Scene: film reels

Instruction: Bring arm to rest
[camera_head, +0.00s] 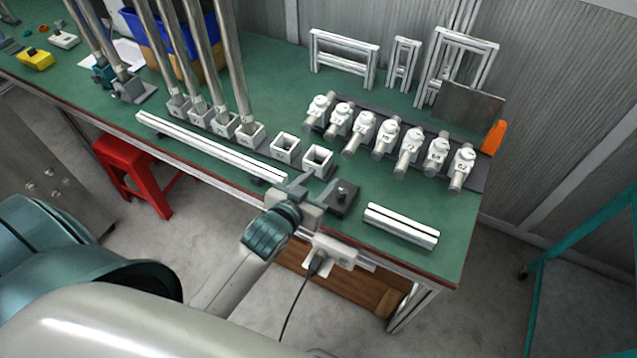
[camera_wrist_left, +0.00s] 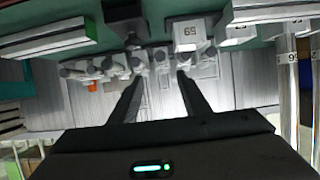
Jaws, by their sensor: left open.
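My left arm reaches in from the lower left of the head view. Its gripper (camera_head: 304,190) is over the front edge of the green workbench (camera_head: 270,250), close to an empty white square socket and a dark block. In the left wrist view, which appears upside down, the two dark fingers of the left gripper (camera_wrist_left: 159,78) are spread apart with nothing between them. A white numbered socket (camera_wrist_left: 188,34) shows beyond them. Whether the fingers touch anything cannot be told. My right gripper is not in view.
White sockets (camera_head: 318,159) hold several tall metal tubes. A white rail (camera_head: 205,145) lies left of the gripper, a shorter one (camera_head: 400,226) right. The dark block (camera_head: 342,196) is beside the gripper. Several white clamps (camera_head: 387,135) stand behind. A red stool (camera_head: 133,172) is below the bench.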

